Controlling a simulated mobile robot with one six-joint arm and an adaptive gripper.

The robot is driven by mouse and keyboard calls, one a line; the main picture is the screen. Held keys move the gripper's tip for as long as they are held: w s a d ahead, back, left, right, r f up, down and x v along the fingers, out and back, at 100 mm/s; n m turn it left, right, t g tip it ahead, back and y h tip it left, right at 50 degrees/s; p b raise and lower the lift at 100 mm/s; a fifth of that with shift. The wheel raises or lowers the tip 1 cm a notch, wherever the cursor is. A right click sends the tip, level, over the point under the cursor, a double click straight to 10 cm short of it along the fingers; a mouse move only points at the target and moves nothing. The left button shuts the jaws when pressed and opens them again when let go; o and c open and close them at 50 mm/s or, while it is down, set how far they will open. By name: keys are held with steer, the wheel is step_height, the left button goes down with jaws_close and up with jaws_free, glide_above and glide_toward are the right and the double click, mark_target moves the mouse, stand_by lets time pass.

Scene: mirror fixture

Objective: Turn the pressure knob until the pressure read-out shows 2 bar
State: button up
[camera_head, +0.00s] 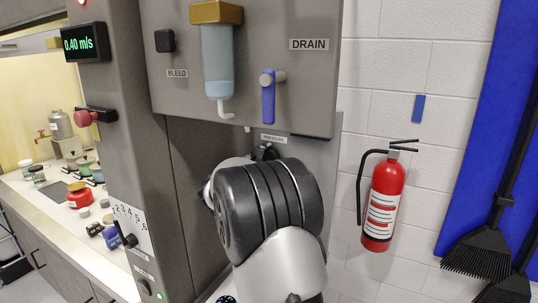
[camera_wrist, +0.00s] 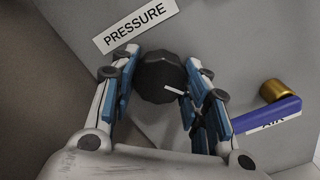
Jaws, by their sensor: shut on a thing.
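The pressure knob (camera_wrist: 158,78) is a dark, faceted round knob with a white pointer mark on its lower right side in the wrist view. The PRESSURE label (camera_wrist: 135,25) is on the grey panel above it, and also shows in the head view (camera_head: 274,138). My gripper (camera_wrist: 160,72) has its two blue-padded fingers closed around the knob, one on each side. In the head view my arm hides most of the knob area. I cannot see a pressure read-out in either view.
A blue AIR lever (camera_wrist: 262,115) with a brass end (camera_wrist: 276,91) sits right of my right finger. In the head view, a blue DRAIN lever (camera_head: 268,98) and a clear bowl (camera_head: 217,75) are above my arm. A fire extinguisher (camera_head: 383,205) hangs to the right.

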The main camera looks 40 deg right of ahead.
steer(key=shift+n+p, duration=1.35)
steer(key=shift+n, duration=0.85)
steer(key=o, duration=1)
steer(key=shift+o, duration=0.2)
steer(key=v, duration=1.2)
